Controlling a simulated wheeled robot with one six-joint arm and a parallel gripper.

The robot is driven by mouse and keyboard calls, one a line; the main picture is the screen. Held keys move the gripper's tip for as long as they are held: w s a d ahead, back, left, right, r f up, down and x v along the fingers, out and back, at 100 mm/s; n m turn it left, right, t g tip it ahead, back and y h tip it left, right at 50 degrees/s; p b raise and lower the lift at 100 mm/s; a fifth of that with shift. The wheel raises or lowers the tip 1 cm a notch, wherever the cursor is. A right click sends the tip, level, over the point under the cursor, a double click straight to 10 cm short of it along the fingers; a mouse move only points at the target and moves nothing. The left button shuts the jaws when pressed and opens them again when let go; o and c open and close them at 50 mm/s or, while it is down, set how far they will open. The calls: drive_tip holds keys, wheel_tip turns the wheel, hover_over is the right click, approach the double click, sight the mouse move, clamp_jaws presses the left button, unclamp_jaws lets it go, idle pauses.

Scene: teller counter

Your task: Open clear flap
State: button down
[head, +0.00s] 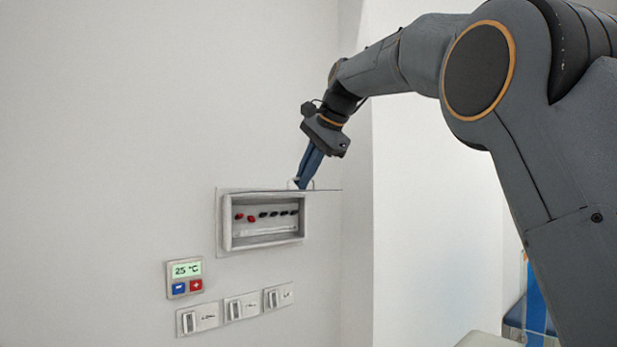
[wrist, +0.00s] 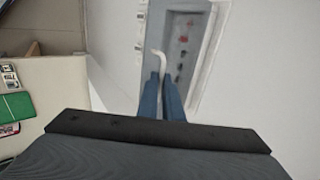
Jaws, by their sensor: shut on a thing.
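The clear flap (head: 328,190) belongs to a grey wall box (head: 228,222) with red and black switches in a row. In the head view the flap shows nearly edge-on as a thin line at the box's top, sticking out from the wall, so it stands raised. The box front is uncovered below it. My gripper (head: 302,183) reaches down from above, its blue fingers at the flap's pale handle (head: 292,184). In the wrist view my gripper (wrist: 163,88) is shut on this curved white handle (wrist: 160,58). The switches show beyond it.
A thermostat (head: 186,278) reading 25 °C and several switch plates (head: 243,306) sit on the wall below the box. A wall corner (head: 371,220) stands to the right. The wrist view shows a counter with a green item (wrist: 15,108) at left.

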drive_tip(key=shift+w+a+f, duration=0.1)
drive_tip(key=shift+a+f, duration=0.1)
drive_tip(key=shift+f, duration=0.1)
drive_tip(key=c, duration=1.9)
unclamp_jaws()
drive_tip(key=shift+w+a+f, duration=0.1)
drive_tip(key=shift+w+a, duration=0.05)
drive_tip(key=shift+c, duration=0.2)
drive_tip(key=b+v, duration=0.2)
drive_tip(key=v, duration=0.6)
